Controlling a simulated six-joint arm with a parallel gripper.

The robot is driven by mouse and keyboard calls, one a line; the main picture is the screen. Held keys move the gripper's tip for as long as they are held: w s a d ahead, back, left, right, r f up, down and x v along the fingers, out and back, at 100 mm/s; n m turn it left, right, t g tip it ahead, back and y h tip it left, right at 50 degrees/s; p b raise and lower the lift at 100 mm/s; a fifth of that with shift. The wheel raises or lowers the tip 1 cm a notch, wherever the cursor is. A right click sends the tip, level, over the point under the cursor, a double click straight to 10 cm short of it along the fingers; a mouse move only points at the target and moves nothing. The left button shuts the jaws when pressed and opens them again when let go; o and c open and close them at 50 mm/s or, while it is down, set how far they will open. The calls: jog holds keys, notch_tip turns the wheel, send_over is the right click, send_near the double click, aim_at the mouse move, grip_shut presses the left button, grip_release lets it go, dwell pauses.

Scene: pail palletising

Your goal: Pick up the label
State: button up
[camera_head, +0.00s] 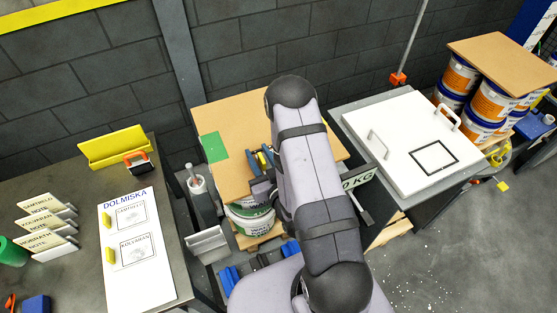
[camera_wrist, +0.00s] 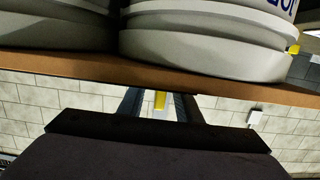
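I cannot tell for certain which thing is the label. Several upright white cards with printed text (camera_head: 48,224) stand in a row on the left bench. A white board headed DOLMISKA (camera_head: 138,258) lies beside them, with two printed frames and small yellow pieces on it. A green square (camera_head: 214,147) lies on the brown board of the middle stack. My gripper (camera_head: 262,160) is over that brown board, partly hidden by my arm. In the wrist view its fingers (camera_wrist: 160,103) are apart, with a small yellow thing visible between them, touching neither finger.
The brown board (camera_head: 236,113) tops a stack of pails (camera_head: 250,222). A white lidded box with handles (camera_head: 415,140) stands to the right, a KG sign (camera_head: 358,180) by its near edge. More pails (camera_head: 488,102) stand far right. A yellow holder (camera_head: 112,147) is on the left bench.

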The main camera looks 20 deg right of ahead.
jog(key=shift+w, duration=0.8)
grip_shut()
jog(key=shift+r, duration=0.85)
notch_tip(320, 180, up, 8)
jog(key=p, duration=0.5)
jog(key=shift+r+p, duration=0.15)
jog(key=shift+p, duration=0.15)
